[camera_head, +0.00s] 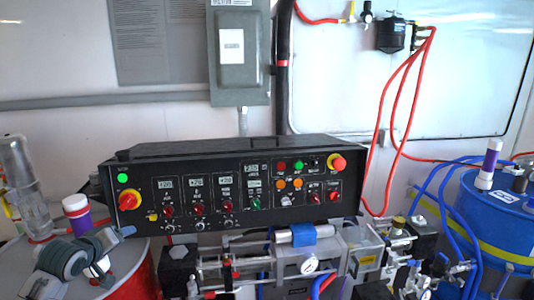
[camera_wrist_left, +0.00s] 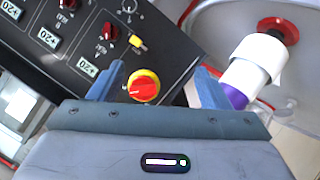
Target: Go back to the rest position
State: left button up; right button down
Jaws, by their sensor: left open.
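My left gripper (camera_head: 108,248) is at the lower left in the head view, in front of the left end of the black control panel (camera_head: 240,192). In the left wrist view its two blue fingers (camera_wrist_left: 157,84) stand apart with nothing held. A red rotary knob on a yellow base (camera_wrist_left: 144,86) shows between the fingers, on the panel face beyond them. In the head view this knob (camera_head: 129,199) is at the panel's left end, under a lit green light, clear of the gripper. My right gripper is in neither view.
A red drum (camera_head: 137,284) with a white and purple cylinder (camera_head: 76,213) stands left, close to my left arm. A blue drum (camera_head: 497,222) with hoses stands right. Pipes and a gauge (camera_head: 309,265) sit below the panel. A grey box (camera_head: 239,55) hangs on the wall.

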pick_arm(q)
jog(key=s+d+f+m+g, duration=0.2)
jog(key=s+d+f+m, duration=0.1)
jog(key=s+d+f, duration=0.45)
jog(key=s+d+f+m+g, duration=0.2)
jog(key=s+d+f, duration=0.2)
jog(key=s+f, duration=0.55)
jog(key=s+d+f+m+g, duration=0.2)
jog(key=s+d+f, duration=0.1)
jog(key=s, duration=0.8)
jog(key=s+d+f+m+g, duration=0.2)
jog(key=s+d+g, duration=0.1)
jog(key=s, duration=0.8)
jog(key=a+f+g+b, duration=0.1)
jog(key=a+f+b, duration=0.1)
jog(key=f, duration=1.6)
jog(key=a+f+b, duration=0.1)
jog(key=f+b, duration=0.1)
jog(key=f, duration=1.5)
jog(key=s+a+f+g+b, duration=0.1)
jog(key=s+f+b, duration=0.1)
jog(key=s+f, duration=1.6)
notch_tip(320, 180, down, 3)
jog(key=shift+s+r, duration=0.1)
jog(key=shift+s, duration=0.25)
